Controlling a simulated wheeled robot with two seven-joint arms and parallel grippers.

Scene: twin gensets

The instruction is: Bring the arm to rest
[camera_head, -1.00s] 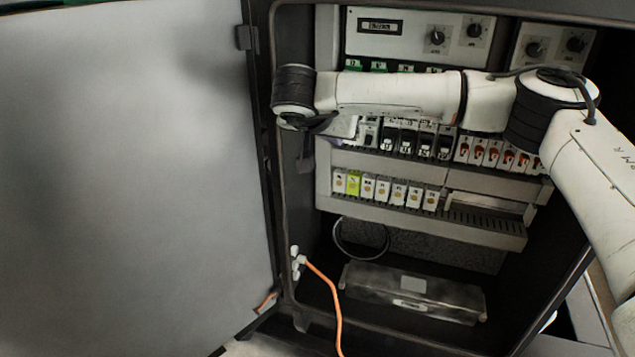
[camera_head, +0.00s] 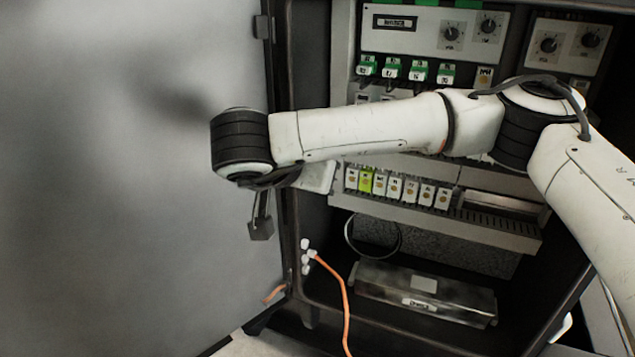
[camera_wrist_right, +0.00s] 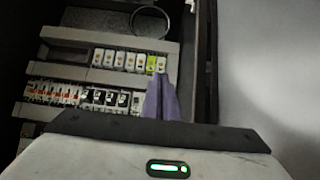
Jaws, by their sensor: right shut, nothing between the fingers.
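My right arm (camera_head: 365,132) reaches in from the right across the open cabinet, with its dark wrist joint (camera_head: 240,143) in front of the open door. Part of a pale hand shows below the forearm, but its fingers are not clear in the head view. In the right wrist view my right gripper (camera_wrist_right: 161,100) has its purple fingers together, shut and empty. They appear in front of the cabinet's rows of breakers, which show upside down there. I cannot judge the gap to them. My left gripper is in neither view.
The grey door (camera_head: 120,180) stands open at left. The cabinet holds a dial panel (camera_head: 435,30), green-topped modules (camera_head: 391,70), a row of small breakers (camera_head: 397,187) and a long box (camera_head: 425,292) at the bottom. An orange cable (camera_head: 346,310) hangs at the lower left opening.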

